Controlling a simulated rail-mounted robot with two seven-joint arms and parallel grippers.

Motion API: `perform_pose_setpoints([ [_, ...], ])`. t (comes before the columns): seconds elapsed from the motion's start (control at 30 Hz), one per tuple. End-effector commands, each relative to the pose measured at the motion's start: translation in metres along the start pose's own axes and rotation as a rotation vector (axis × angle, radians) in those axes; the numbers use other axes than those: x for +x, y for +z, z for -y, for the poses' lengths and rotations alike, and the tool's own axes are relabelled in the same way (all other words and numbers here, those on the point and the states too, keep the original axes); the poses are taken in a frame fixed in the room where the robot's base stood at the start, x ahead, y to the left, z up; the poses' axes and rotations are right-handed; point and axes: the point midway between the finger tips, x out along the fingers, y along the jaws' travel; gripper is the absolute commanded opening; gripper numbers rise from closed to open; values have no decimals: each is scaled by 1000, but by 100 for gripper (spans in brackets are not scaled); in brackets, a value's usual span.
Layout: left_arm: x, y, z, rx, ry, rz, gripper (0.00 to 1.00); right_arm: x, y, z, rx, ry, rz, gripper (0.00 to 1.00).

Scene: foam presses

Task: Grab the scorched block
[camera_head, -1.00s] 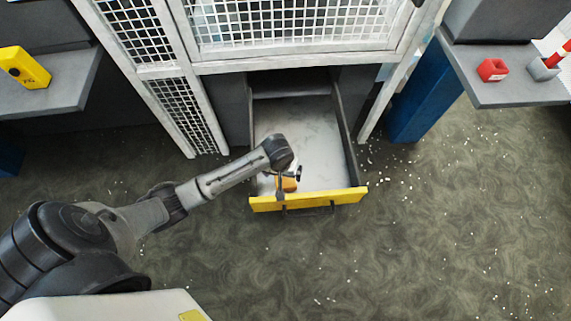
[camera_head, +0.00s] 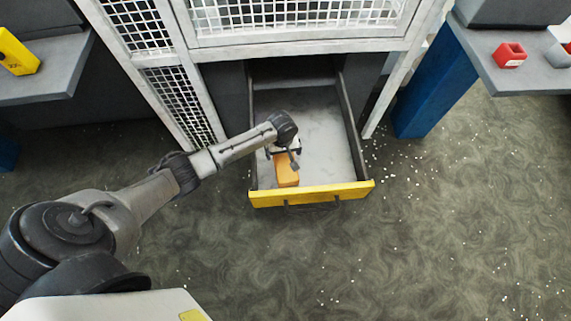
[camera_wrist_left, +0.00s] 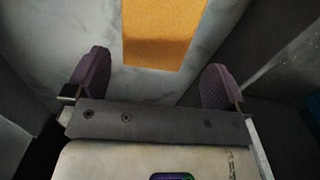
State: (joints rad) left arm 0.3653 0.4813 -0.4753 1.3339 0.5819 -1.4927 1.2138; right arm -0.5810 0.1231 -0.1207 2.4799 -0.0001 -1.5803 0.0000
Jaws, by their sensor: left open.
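The block (camera_head: 287,172) is orange-brown and lies in the open drawer (camera_head: 325,150), near its yellow front and toward the left side. My left gripper (camera_head: 284,153) is over the drawer, just behind the block in the head view and partly covering its far end. In the left wrist view, the block (camera_wrist_left: 163,35) shows at the top, centred between the two purple-grey finger pads of my left gripper (camera_wrist_left: 156,85). The pads are wide apart with nothing between them. The block's far end is cut off by the frame. My right gripper is not in view.
The drawer's yellow front (camera_head: 312,194) and dark side walls surround the space around my gripper. A white mesh guard (camera_head: 295,18) stands above. Side shelves hold a yellow object (camera_head: 17,54) at left and a red holder (camera_head: 509,55) at right. White bits litter the floor.

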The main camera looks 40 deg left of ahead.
Motion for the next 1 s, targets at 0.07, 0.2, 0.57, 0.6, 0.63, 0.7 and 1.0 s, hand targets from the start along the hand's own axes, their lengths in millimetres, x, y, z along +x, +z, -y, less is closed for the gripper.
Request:
perform_pose_setpoints([
  [0.07,2,0,0,0,0,0,100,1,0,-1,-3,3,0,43],
  [0.2,8,0,-1,1,-1,0,100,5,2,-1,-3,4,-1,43],
  [0.57,51,-1,-4,1,-1,-1,100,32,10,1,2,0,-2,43],
  [0.6,53,-1,-4,1,-1,-1,100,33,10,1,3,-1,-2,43],
  [0.63,54,-1,-4,1,0,-1,100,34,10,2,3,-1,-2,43],
  [0.7,54,-1,-4,1,0,-2,100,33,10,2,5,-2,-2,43],
  [1.0,53,-1,-4,1,0,-1,86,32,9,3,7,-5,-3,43],
])
